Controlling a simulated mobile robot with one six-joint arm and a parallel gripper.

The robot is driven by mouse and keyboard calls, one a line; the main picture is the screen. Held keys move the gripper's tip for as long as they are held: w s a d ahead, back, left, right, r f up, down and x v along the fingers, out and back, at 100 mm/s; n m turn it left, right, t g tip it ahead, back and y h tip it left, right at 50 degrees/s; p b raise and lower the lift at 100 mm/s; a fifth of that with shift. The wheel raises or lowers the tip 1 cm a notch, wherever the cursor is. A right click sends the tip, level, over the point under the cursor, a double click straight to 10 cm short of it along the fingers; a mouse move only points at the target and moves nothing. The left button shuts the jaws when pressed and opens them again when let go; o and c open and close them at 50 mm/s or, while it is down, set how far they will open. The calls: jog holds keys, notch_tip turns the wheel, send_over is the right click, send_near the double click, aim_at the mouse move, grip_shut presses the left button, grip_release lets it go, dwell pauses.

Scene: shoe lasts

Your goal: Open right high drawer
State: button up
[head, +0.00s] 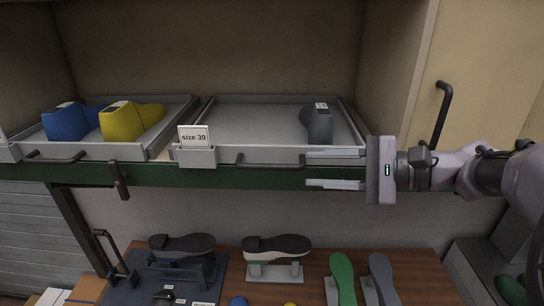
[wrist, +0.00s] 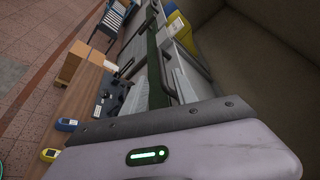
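The right high drawer (head: 255,152) is a shallow pale grey tray on the high shelf, with a dark bar handle (head: 271,161) on its front. A "size 39" card (head: 194,136) stands at its left front corner. One dark grey shoe last (head: 318,124) is inside, at the right. My gripper (head: 335,184) is at the drawer's right front end, pointing left, right of the handle and apart from it. One pale finger shows below the drawer front.
A left drawer (head: 103,150) holds blue and yellow lasts. A green shelf edge (head: 225,177) runs beneath both drawers. Below, a wooden bench (head: 235,260) carries soles and stands. A cupboard door with a dark handle (head: 441,115) is at the right.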

aim_at(277, 167)
jog(key=p+x, duration=0.1)
jog(key=x, duration=0.8)
jog(key=shift+w+p, duration=0.1)
jog(key=shift+p, duration=0.25)
jog(key=shift+w+a+f, duration=0.25)
jog(key=shift+w+a, duration=0.1)
jog(key=shift+a, duration=0.15)
jog(key=shift+s+d, duration=0.1)
jog(key=shift+c, duration=0.7)
grip_shut()
